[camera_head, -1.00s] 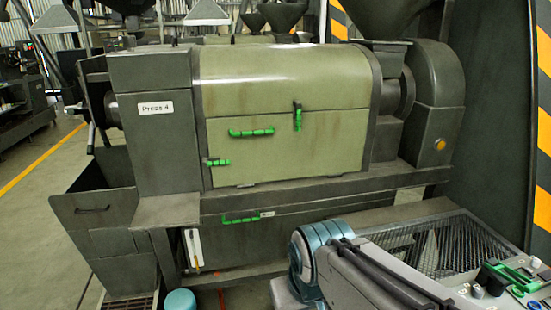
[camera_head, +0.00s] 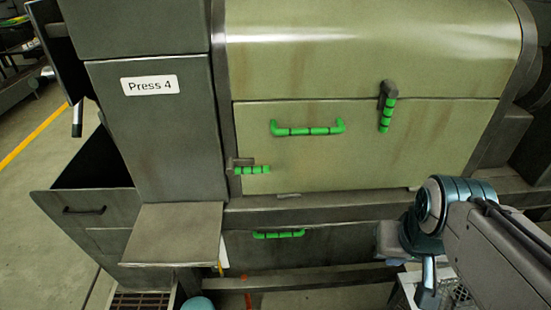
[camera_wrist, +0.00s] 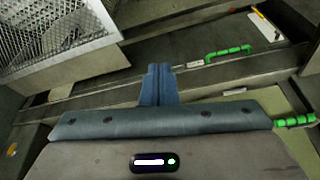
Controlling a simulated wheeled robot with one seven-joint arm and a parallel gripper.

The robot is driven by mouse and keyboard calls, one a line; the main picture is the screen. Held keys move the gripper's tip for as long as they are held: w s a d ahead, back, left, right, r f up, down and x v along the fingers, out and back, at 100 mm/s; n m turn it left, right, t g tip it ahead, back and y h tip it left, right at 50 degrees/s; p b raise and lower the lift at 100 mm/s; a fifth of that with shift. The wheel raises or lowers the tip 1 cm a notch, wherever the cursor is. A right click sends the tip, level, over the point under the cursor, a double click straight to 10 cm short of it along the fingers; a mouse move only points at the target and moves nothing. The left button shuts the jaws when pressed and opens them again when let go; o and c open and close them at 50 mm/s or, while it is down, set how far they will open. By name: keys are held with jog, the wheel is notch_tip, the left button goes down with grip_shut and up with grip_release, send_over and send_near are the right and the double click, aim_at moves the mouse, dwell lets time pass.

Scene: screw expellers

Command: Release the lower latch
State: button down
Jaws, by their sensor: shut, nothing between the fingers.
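The press door (camera_head: 335,160) is pale green and closed. The lower latch (camera_head: 250,169) has a green ribbed grip lying horizontally at the door's lower left edge. The upper latch (camera_head: 387,107) points downward near the door's upper right. In the wrist view my gripper (camera_wrist: 159,72) has its blue-grey fingers together and empty. A green grip that looks like the lower latch (camera_wrist: 295,121) shows at the right edge there, to the right of my gripper and apart from it. In the head view my arm is at the lower right, well right of the lower latch.
A green door handle (camera_head: 307,129) is between the latches. A lower green handle (camera_head: 278,234) is on the panel below the door. A grey ledge (camera_head: 172,235) juts out at left. A wire-mesh cage (camera_wrist: 55,30) is at the wrist view's upper left.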

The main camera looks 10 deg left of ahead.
jog(key=shift+w+a, duration=0.1)
jog(key=shift+w, duration=0.05)
